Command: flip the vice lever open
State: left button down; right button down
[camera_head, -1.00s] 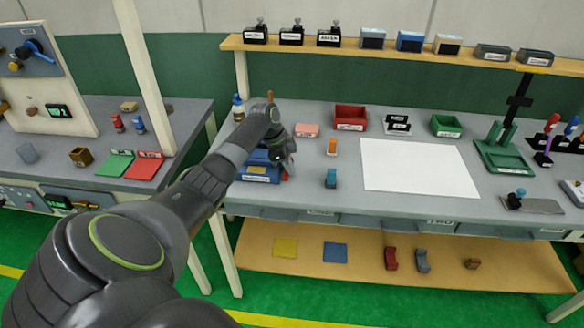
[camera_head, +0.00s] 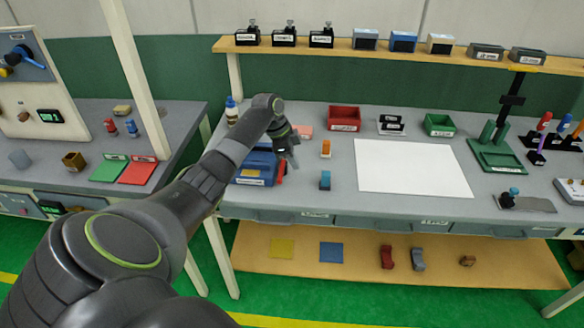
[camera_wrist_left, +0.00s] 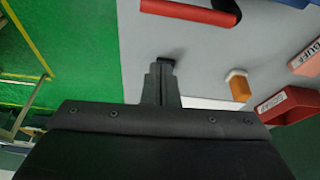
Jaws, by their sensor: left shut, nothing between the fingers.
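The vice (camera_head: 252,168) is a blue block with a pale label at the left front of the workbench, partly hidden by my left arm. Its red lever (camera_head: 282,171) shows at the vice's right side. In the left wrist view the red lever (camera_wrist_left: 188,10) has a black end and lies across the top, with a bit of the blue body (camera_wrist_left: 291,3). My left gripper (camera_head: 294,162) is shut and empty, just right of the lever in the head view. In the wrist view its fingertips (camera_wrist_left: 165,62) show apart from the lever. My right gripper is out of view.
An orange block (camera_head: 326,149) and a blue block (camera_head: 325,181) stand right of the gripper. A red bin (camera_head: 345,126) and a pink block (camera_head: 305,132) are behind. A white sheet (camera_head: 412,168) covers the middle. A bottle (camera_head: 232,112) stands behind the vice.

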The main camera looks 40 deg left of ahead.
pick_arm(q)
jog(key=b+v, duration=0.1)
jog(key=v, duration=0.5)
jog(key=shift+r, duration=0.35)
jog(key=shift+s+a, duration=0.15)
jog(key=shift+s, duration=0.05)
